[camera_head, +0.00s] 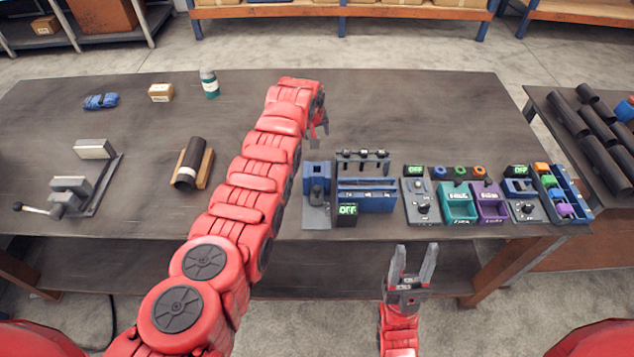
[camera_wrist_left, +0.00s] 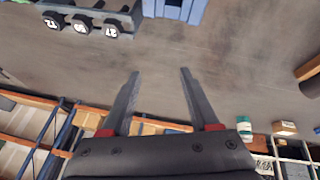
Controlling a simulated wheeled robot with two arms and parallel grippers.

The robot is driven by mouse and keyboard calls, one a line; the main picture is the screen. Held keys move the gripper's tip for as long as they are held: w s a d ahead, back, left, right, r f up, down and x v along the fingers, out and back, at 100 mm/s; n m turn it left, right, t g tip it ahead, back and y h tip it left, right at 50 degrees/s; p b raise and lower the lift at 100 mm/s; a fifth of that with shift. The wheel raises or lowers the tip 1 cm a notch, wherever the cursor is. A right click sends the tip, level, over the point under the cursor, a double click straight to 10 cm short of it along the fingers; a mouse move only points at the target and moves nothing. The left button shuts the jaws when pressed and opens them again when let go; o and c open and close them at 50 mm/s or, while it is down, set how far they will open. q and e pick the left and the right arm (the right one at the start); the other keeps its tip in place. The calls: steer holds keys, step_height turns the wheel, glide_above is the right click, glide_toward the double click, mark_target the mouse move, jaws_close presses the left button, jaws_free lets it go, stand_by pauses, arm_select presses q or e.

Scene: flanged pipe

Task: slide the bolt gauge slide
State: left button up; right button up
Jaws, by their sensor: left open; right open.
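The blue bolt gauge (camera_head: 368,200) stands near the table's front edge, with a green-lit OFF display at its front. I cannot tell its slide apart from the body. Behind it is a rack (camera_head: 362,155) with several dark bolts; numbered round bolt ends (camera_wrist_left: 80,24) show at top left of the left wrist view. A blue upright block on a grey base (camera_head: 317,190) stands just left of the gauge. My left gripper (camera_head: 319,132) is open and empty, behind and left of the gauge, apart from it. My right gripper (camera_head: 412,262) is open and empty, in front of the table edge.
Grey, teal and purple units (camera_head: 458,202) and a blue bin of coloured parts (camera_head: 563,193) stand right of the gauge. A black pipe on a wooden cradle (camera_head: 189,163) and a clamp (camera_head: 75,190) are at left.

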arm_select(q)
steer(key=s+r+g+y, duration=0.1)
steer(key=s+r+g, duration=0.4)
steer(key=s+r, duration=0.45)
steer(key=b, duration=1)
glide_above(317, 187)
step_height(317, 187, down, 12)
steer(key=shift+r, duration=0.1)
steer(key=shift+f+b, duration=0.5)
steer(key=shift+f, duration=0.35)
step_height(317, 187, down, 3)
steer(key=shift+s+r+p, duration=0.1)
steer(key=shift+p, duration=0.8)
steer(key=shift+f+b, duration=0.5)
steer(key=shift+f, duration=0.85)
jaws_close()
